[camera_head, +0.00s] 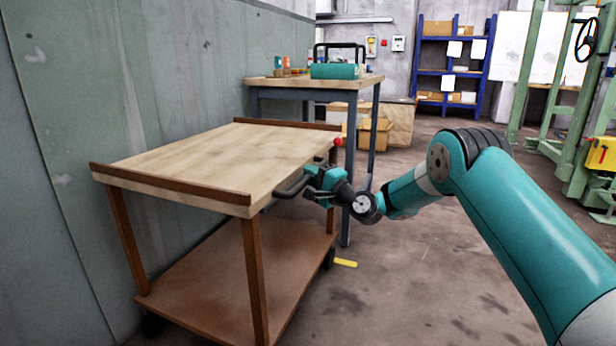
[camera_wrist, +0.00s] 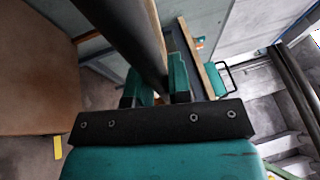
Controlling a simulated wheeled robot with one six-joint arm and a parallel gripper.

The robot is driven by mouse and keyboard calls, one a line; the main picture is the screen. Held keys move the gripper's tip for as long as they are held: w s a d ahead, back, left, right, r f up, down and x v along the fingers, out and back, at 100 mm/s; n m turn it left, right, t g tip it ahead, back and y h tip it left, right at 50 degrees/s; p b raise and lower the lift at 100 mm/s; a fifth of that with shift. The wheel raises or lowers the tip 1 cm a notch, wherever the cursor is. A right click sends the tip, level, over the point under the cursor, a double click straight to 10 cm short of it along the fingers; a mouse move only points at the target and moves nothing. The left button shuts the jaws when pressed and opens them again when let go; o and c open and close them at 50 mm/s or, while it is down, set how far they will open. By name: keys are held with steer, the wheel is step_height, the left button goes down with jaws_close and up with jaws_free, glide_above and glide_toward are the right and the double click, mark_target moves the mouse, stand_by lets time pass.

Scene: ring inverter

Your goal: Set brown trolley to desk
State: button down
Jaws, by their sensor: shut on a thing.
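The brown trolley (camera_head: 215,158) stands against the wall at the left in the head view, with a pale wooden top, brown end rails and a brown lower shelf. Its dark handle (camera_head: 291,189) sticks out from the right side. My gripper (camera_head: 313,182) is shut on this handle. In the wrist view the dark handle bar (camera_wrist: 132,38) runs between the two teal fingers (camera_wrist: 159,88). The desk (camera_head: 345,82) stands just behind the trolley, with a wooden top and dark legs. The trolley's far end overlaps the desk in the picture; I cannot tell whether they touch.
A teal toolbox (camera_head: 335,71) and small items stand on the desk. Cardboard boxes (camera_head: 374,135) sit under and beside it. A yellow strip (camera_head: 345,263) lies on the floor by the trolley. A blue shelf (camera_head: 453,65) stands at the back. Open floor lies at centre right.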

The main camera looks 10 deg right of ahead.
steer(key=shift+w+d, duration=0.1)
steer(key=shift+d, duration=0.35)
steer(key=c, duration=1.1)
jaws_free()
steer(key=shift+d+f, duration=0.1)
steer(key=shift+a, duration=0.4)
steer(key=shift+b+v, duration=6.05)
steer(key=shift+v, duration=2.65)
steer(key=shift+a, duration=0.1)
